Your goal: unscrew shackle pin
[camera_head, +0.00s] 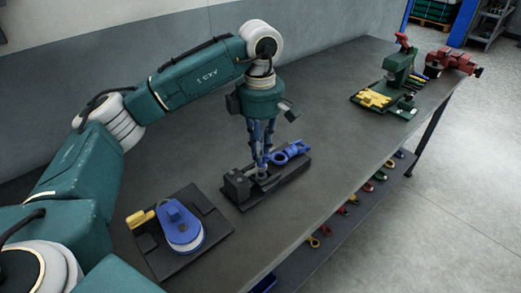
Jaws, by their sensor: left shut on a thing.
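A blue shackle (293,151) lies on a dark fixture plate (243,204) in the middle of the bench. A dark block stands at the plate's left end. My left gripper (263,168) points straight down over the plate, between the block and the blue shackle. Its fingers are shut on a small part there, which looks like the shackle pin; the fingers hide most of it. I cannot tell how far the pin sits in the shackle. My right gripper is not in view.
A green press (398,72) with yellow parts and a red vise (452,60) stand far right. Coloured tools (351,198) line a lower shelf. The bench between is clear.

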